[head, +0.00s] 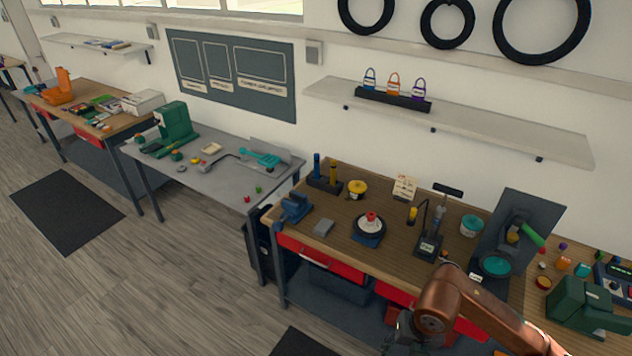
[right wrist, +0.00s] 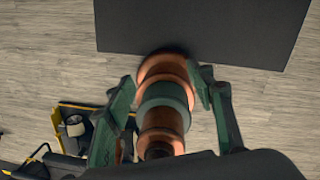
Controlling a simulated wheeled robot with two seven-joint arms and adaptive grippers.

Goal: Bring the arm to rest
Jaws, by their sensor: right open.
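My right arm (head: 470,305) comes in from the lower right of the head view, in front of the wooden workbench (head: 400,262). Its end hangs low by the front edge of the bench, and the gripper there is dark and hard to make out. In the right wrist view the right gripper (right wrist: 165,78) is open, with its two green fingers apart. A copper and green banded part of my own body shows between the fingers in the picture; I see no task object held. My left gripper is not in view.
The bench holds a blue vise (head: 294,208), a wheel hub (head: 370,226) and a green machine (head: 585,305). Red drawers (head: 320,259) face the aisle. A grey table (head: 215,175) stands left. A dark mat (head: 67,210) lies on open floor; another mat (right wrist: 200,28) shows below the wrist.

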